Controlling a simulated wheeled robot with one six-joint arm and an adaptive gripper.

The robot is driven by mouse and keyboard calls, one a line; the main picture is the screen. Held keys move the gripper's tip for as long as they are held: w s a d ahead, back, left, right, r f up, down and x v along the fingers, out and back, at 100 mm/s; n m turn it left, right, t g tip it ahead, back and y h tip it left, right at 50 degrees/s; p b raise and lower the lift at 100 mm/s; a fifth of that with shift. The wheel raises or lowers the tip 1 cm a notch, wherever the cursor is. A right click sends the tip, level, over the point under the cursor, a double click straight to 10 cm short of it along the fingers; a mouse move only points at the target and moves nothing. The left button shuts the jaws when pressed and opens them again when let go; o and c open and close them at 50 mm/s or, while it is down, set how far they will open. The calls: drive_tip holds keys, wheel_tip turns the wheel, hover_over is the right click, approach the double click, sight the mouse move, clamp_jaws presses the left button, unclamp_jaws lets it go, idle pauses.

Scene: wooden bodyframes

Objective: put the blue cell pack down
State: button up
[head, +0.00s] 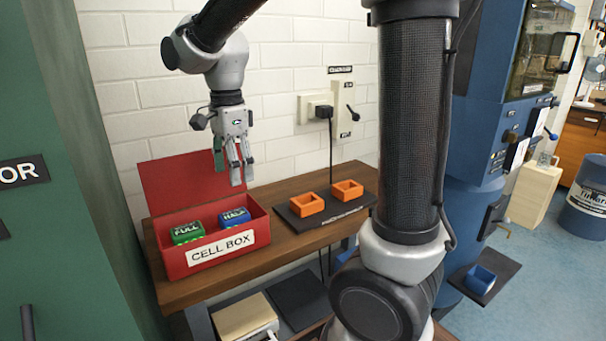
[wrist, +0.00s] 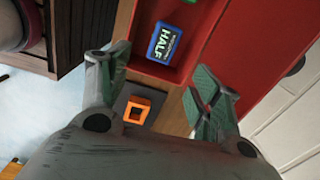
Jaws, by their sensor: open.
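The blue cell pack (head: 235,217), marked HALF, sits inside the red cell box (head: 175,264), beside a green pack (head: 187,233) marked FULL. The blue pack also shows in the wrist view (wrist: 166,46), lying within the box's red walls. My gripper (head: 236,180) is above the box and near its right end, fingers pointing down, open and empty. It is clear of the blue pack. In the wrist view its two green-padded fingers (wrist: 158,88) are spread apart with nothing between them.
The box's red lid (head: 190,184) stands open at the back. Two orange holders (head: 306,204) (head: 347,190) sit on a dark pad to the right on the wooden bench (head: 262,243). A wall socket with a plug (head: 320,108) and hanging cord is behind.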

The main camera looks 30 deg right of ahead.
drive_tip(key=s+d+r+n+t, duration=0.1)
drive_tip(key=s+d+n+t, duration=0.1)
drive_tip(key=s+d+n, duration=0.5)
drive_tip(key=s+d+r+n+t, duration=0.1)
drive_tip(key=s+d+n+t, duration=0.1)
drive_tip(key=s+d+n, duration=0.5)
drive_tip(key=s+n, duration=0.3)
drive_tip(key=s, duration=0.1)
drive_tip(key=shift+s+r, duration=0.15)
drive_tip(key=shift+s, duration=0.05)
drive_tip(key=shift+c, duration=0.3)
